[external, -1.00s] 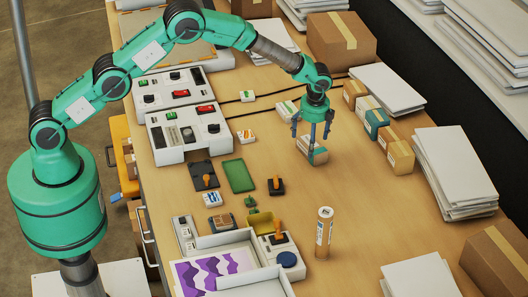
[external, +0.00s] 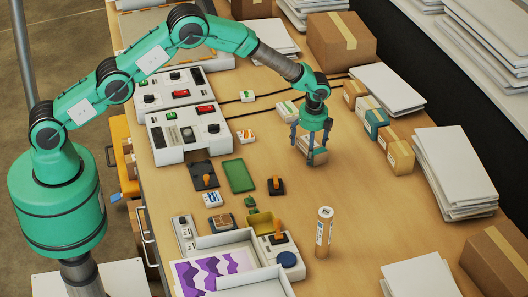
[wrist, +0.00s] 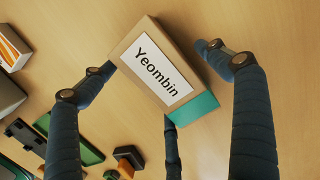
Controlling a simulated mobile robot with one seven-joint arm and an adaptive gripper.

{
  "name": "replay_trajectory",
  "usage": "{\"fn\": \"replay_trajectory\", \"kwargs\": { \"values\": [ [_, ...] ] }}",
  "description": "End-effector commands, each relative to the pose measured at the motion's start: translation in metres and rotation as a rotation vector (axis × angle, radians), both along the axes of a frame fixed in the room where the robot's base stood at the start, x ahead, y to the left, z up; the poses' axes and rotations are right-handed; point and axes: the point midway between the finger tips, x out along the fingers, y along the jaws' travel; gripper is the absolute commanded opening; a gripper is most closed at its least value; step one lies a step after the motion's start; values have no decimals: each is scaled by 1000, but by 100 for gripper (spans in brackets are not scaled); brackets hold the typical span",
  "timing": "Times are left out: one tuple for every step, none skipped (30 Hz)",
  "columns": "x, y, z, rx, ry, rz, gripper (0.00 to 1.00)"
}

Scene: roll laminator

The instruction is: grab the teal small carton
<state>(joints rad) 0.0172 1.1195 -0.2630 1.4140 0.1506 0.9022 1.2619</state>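A small cardboard carton with a teal end band (wrist: 160,75) and a white label reading "Yeombin" fills the middle of the wrist view. It stands on the wooden table and also shows in the external view (external: 319,157), partly hidden by my fingers. My gripper (external: 311,150) is above and around it, pointing down. In the wrist view, the three dark fingers of my gripper (wrist: 157,80) are spread on different sides of the carton, with gaps at the left and right ones. The lower finger passes partly behind the carton, so its contact cannot be told.
A row of cartons, including another with teal (external: 376,122), stands to the right. A glue-like tube (external: 324,232) stands nearer the front. Stamps, a green tray (external: 239,176) and control boxes (external: 187,133) lie left. The table between the carton and tube is clear.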

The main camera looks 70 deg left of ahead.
Motion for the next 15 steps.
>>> {"fn": "replay_trajectory", "kwargs": {
  "values": [
    [0,0,0,0,0,0,77],
    [0,0,0,0,0,0,71],
    [0,0,0,0,0,0,63],
    [0,0,0,0,0,0,57],
    [0,0,0,0,0,0,51],
    [0,0,0,0,0,0,43],
    [0,0,0,0,0,0,37],
    [0,0,0,0,0,0,31],
    [1,0,1,0,-1,0,27],
    [1,0,1,0,-1,0,27],
    [1,0,1,0,-1,0,27],
    [0,0,1,0,-1,0,27],
    [0,0,1,0,-1,0,27],
    [0,0,1,0,-1,0,27],
    [0,0,1,0,-1,0,27]
  ]
}}
